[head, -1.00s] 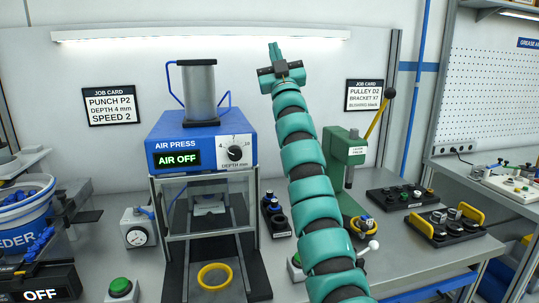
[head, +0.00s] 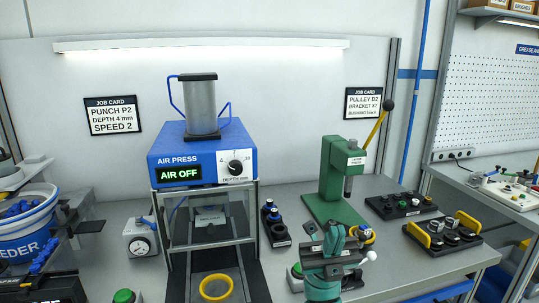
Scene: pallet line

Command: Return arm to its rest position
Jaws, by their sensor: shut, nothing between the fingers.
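My teal arm rises from the bottom edge of the head view, right of centre, and only its end part shows. My gripper (head: 334,238) points up, above a dark band across the wrist. Its fingers are together with nothing between them. It appears in front of the green lever press's base and apart from the air press (head: 203,155). The rest of my arm is below the frame.
The green lever press (head: 334,188) stands behind my gripper. A white-knobbed lever (head: 369,256) shows just right of it. Dark trays with parts (head: 445,240) lie further right. A blue feeder bucket (head: 25,245) stands at the left. The space above my gripper is clear.

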